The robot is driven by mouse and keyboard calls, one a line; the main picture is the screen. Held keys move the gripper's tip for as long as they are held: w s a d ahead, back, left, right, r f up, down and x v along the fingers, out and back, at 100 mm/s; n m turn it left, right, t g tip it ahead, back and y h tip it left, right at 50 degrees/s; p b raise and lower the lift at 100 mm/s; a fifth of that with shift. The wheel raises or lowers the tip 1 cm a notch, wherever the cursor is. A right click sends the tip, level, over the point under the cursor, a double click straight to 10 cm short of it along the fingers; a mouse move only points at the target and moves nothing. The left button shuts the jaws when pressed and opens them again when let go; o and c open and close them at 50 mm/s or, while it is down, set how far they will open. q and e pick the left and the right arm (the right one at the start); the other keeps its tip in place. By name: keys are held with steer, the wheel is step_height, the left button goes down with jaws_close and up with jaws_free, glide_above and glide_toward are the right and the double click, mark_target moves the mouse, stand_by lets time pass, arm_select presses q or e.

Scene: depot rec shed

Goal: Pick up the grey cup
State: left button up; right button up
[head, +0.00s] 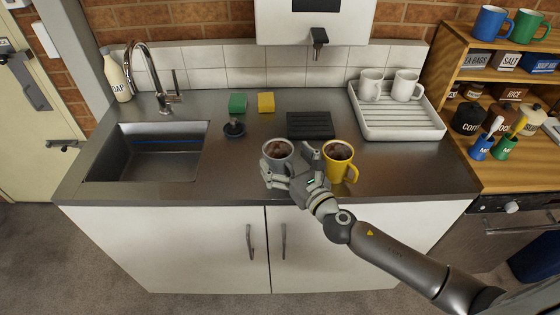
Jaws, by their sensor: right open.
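The grey cup (278,149) stands upright on the steel counter with dark brown contents in it. My right gripper (286,168) is open at the front of the grey cup and covers its lower part. I cannot tell whether the fingers touch it. A yellow cup (342,165) with similar dark contents stands just to the right of my gripper, close to its side. My left gripper is not in view.
A black ridged mat (310,125) lies behind the cups. A white drying rack (399,132) with two white mugs stands at the back right. The sink (147,155) is at the left. A green sponge (238,103), a yellow sponge (266,103) and a small dark brush (234,128) lie between.

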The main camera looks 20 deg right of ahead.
steer(key=shift+x, duration=1.2)
steer(key=shift+w+a+f, duration=0.1)
steer(key=shift+w, duration=0.1)
steer(key=shift+s, duration=0.1)
steer(key=shift+c, duration=0.6)
steer(key=c, duration=1.3)
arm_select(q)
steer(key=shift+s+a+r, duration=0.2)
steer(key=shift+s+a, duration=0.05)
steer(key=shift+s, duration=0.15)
arm_select(e)
steer(key=shift+o, duration=0.2)
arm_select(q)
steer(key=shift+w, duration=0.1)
